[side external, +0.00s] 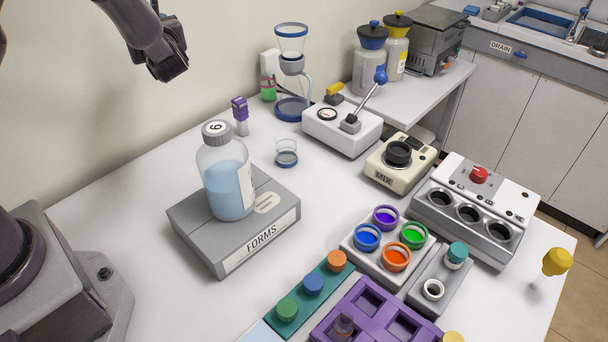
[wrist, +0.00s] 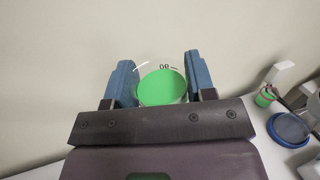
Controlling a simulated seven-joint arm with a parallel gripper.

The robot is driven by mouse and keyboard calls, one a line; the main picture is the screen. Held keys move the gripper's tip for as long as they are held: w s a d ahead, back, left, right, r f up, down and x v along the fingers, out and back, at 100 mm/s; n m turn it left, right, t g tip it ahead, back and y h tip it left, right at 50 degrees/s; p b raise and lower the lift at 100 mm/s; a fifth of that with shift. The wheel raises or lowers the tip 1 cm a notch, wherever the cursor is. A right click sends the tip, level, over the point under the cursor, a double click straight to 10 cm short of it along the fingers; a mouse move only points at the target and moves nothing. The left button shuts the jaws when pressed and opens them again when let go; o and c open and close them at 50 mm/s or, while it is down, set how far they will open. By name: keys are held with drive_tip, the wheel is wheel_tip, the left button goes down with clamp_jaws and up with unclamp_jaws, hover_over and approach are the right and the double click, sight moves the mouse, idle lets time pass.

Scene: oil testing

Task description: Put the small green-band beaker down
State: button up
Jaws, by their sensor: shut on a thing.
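My gripper (wrist: 160,68) is shut on a small clear beaker with a bright green inside or base (wrist: 162,88) in the wrist view. The beaker sits between the two blue fingers, with dark markings on its far rim. The pale wall is behind it, and no surface shows directly under it. In the side view the end of my arm is high at the upper left, against the wall and above the table. The held beaker cannot be made out there.
A blue-banded beaker (side external: 286,157) stands on the white table (side external: 130,205). A bottle (side external: 226,180) stands on the grey FORMS box (side external: 215,247). A blue-based funnel stand (side external: 292,108) and a green container (side external: 268,90) are by the wall. Free table lies left of the box.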

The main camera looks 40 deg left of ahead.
drive_tip(key=w+d+r+m+t+h, duration=0.3)
drive_tip(key=w+d+m+t+h, duration=0.7)
drive_tip(key=w+d, duration=0.75)
drive_tip(key=shift+w+d+f+n+g+y, duration=0.2)
drive_tip(key=shift+d+f+n+y, duration=0.45)
drive_tip(key=shift+d+f, duration=2.7)
drive_tip(key=shift+d+f+n+g+y, duration=0.45)
drive_tip(key=shift+f+y, duration=0.3)
drive_tip(key=shift+f, duration=5.4)
drive_tip(key=shift+w+d+f+n+g+y, duration=0.15)
drive_tip(key=shift+d+f+n+y, duration=0.5)
drive_tip(key=shift+d+f, duration=2.75)
drive_tip(key=a+f, duration=0.3)
drive_tip(key=o, duration=1.1)
drive_tip(key=shift+c, duration=0.2)
